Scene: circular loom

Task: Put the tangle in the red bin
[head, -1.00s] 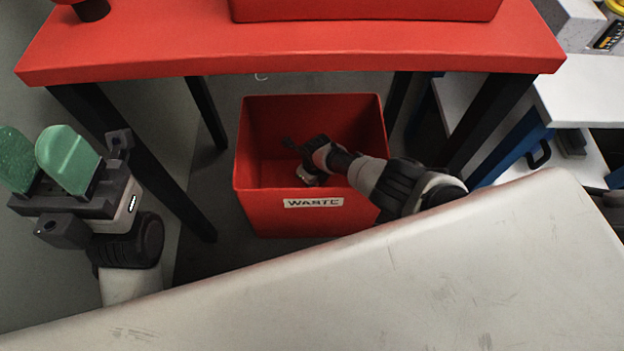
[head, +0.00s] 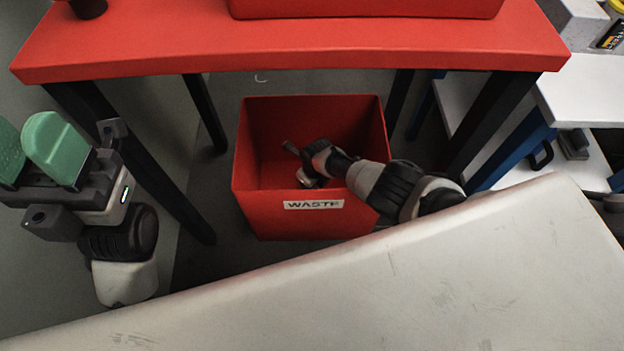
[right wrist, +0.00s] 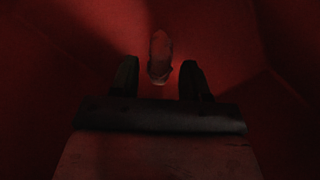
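The red bin (head: 262,212), labelled WASTE, stands on the floor under the red table, open at the top. My right arm reaches over its near right rim, and my right gripper (head: 297,164) is down inside it. In the dark right wrist view, my right gripper's fingers (right wrist: 159,82) are apart. A small, pale, elongated thing (right wrist: 160,55) shows between and beyond the fingertips, with gaps on both sides. It may be the tangle, but it is too dim to be sure. My left gripper (head: 28,150), with green pads, is open and empty at the far left.
The red table (head: 300,48) with dark legs spans above the bin, and another red container (head: 365,8) sits on it. A pale surface (head: 400,290) fills the near foreground. White shelving with blue legs (head: 520,150) stands at the right.

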